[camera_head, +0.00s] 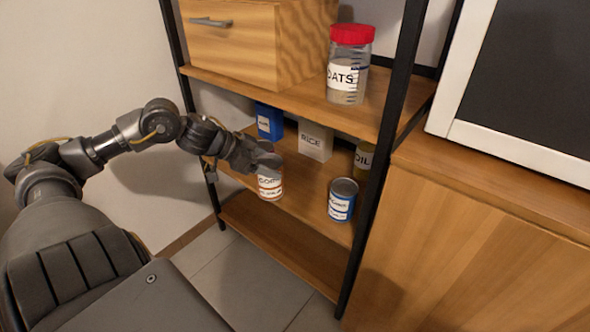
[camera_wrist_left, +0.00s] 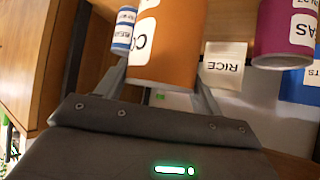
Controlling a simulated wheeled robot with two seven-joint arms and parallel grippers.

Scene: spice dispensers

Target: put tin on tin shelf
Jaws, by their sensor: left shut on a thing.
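My left gripper (camera_head: 266,160) is shut on an orange tin (camera_head: 270,186) with a white label, upright at the front edge of the middle shelf (camera_head: 308,200). In the left wrist view the orange tin (camera_wrist_left: 170,45) sits between the fingers (camera_wrist_left: 160,85), its label starting "CO". I cannot tell whether its base touches the shelf. A blue tin (camera_head: 342,200) stands on that shelf to the right; a blue and white tin also shows in the wrist view (camera_wrist_left: 123,32). A purple tin (camera_wrist_left: 284,32) with letters ending "AS" shows only in the wrist view. My right gripper is not in view.
A blue box (camera_head: 269,122), a rice box (camera_head: 315,141) and an oil container (camera_head: 364,158) stand behind on the middle shelf. An oats jar (camera_head: 349,65) and a drawer unit (camera_head: 245,40) are above. Black posts (camera_head: 385,130) frame the rack; the bottom shelf (camera_head: 285,245) looks clear.

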